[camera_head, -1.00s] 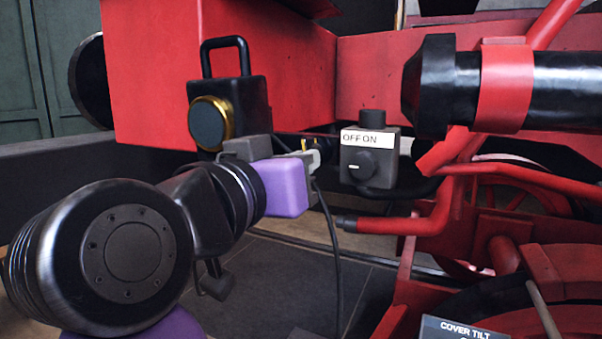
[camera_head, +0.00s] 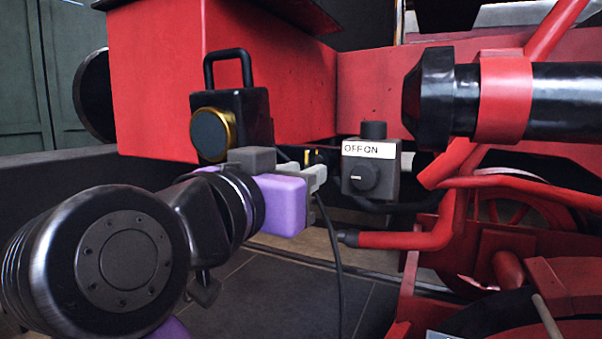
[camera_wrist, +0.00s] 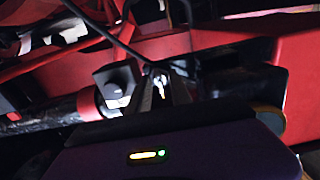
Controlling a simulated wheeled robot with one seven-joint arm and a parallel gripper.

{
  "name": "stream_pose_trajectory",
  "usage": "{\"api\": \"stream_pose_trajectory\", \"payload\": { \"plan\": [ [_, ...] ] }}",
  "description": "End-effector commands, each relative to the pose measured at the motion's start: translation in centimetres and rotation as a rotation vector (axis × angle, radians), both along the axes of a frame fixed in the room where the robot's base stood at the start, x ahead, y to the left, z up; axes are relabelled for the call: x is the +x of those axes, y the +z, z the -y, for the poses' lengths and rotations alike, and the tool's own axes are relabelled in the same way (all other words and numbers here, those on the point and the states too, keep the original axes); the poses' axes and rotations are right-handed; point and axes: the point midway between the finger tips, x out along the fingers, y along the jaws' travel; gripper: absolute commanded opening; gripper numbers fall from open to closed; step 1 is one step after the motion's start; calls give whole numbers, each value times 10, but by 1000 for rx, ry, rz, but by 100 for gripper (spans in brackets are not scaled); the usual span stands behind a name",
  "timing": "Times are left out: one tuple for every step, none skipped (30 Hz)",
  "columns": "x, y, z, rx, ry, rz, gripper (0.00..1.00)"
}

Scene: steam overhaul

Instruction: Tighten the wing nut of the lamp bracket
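The black lamp (camera_head: 230,115), with a brass-rimmed round lens and a loop handle, stands in front of the red beam. A small brass piece (camera_head: 307,157), probably the wing nut, shows right of the lamp, just behind my grey fingertips. My gripper (camera_head: 318,175), with its purple body, reaches in from the left below the lamp. In the wrist view, my gripper (camera_wrist: 159,92) has two dark fingers with a gap between them. A bright small piece (camera_wrist: 161,82) shows in that gap; I cannot tell whether the fingers touch it. The bracket is mostly hidden.
A grey switch box (camera_head: 370,168) marked OFF ON, with a knob, is close right of my fingertips. A black cable (camera_head: 334,265) hangs below them. Red pipes (camera_head: 410,240) and a black cylinder (camera_head: 440,95) fill the right. Dark floor lies open below.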

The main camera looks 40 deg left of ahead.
Motion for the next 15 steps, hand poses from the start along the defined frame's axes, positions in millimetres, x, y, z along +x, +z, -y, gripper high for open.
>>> {"api": "stream_pose_trajectory", "payload": {
  "plan": [
    [0, 1, 0, 0, 0, 1, 29],
    [0, 1, 0, 0, 0, 2, 29],
    [0, 1, 0, 0, 0, 2, 29],
    [0, 1, 0, 1, -1, 3, 29],
    [0, 1, 1, 1, -1, 3, 29],
    [0, 2, 1, 1, -1, 3, 29],
    [0, 2, 1, 1, -1, 3, 29],
    [0, 2, 1, 1, -1, 4, 29],
    [0, 2, 1, 1, -1, 4, 29],
    [-1, 2, 1, 1, 0, 4, 29],
    [-2, 2, 1, 1, 0, 5, 29],
    [-6, 2, 2, 2, 0, 5, 29],
    [-9, 1, 2, 2, 1, 5, 29],
    [-12, 1, 3, 2, 1, 5, 29],
    [-18, 1, 4, 3, 3, 5, 29]
  ]
}}
